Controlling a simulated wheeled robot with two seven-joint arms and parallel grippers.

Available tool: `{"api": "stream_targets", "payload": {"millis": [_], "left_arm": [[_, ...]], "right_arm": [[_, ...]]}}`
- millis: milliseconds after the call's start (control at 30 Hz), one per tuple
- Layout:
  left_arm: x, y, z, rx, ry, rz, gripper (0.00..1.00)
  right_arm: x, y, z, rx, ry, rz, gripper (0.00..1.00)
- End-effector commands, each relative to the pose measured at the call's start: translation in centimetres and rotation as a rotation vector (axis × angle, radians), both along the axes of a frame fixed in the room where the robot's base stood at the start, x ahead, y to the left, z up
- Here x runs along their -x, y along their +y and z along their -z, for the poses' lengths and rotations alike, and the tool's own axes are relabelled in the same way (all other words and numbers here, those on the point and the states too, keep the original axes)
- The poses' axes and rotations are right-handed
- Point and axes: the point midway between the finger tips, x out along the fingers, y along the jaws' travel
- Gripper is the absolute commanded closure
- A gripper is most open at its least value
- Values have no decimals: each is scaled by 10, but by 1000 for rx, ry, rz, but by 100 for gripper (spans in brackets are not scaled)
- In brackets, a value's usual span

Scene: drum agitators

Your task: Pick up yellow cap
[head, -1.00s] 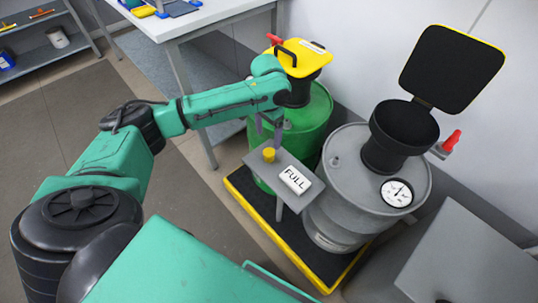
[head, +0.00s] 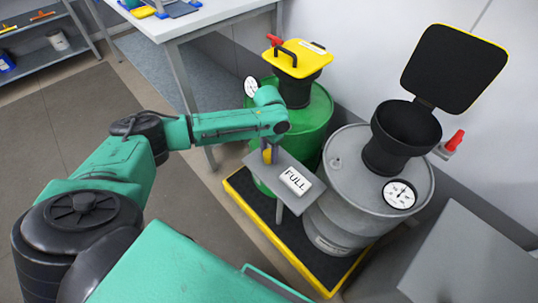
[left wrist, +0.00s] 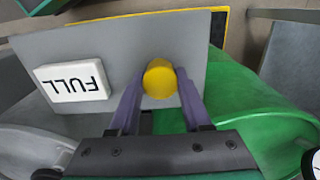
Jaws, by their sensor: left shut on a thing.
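The yellow cap (head: 267,157) is at the left end of a small grey shelf (head: 259,166) in front of the drums. It is mostly hidden in the head view and shows clearly in the left wrist view (left wrist: 160,78). My left gripper (head: 271,153) is at the cap. In the left wrist view its two purple-grey fingers (left wrist: 159,88) are shut on the cap, one on each side. Whether the cap touches the shelf I cannot tell. My right gripper is not in view.
A white FULL block (head: 296,181) sits on the same shelf, right of the cap. Behind stand a green drum (head: 313,118) with a yellow-lidded funnel and a grey drum (head: 352,205) with an open black funnel. A white table (head: 215,22) is at the back.

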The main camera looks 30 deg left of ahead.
Motion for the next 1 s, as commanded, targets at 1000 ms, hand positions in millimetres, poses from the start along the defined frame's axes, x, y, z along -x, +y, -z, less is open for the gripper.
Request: {"api": "stream_targets", "payload": {"millis": [1000], "left_arm": [[0,-1,-197,1,-1,1,100]], "right_arm": [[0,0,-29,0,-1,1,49]]}}
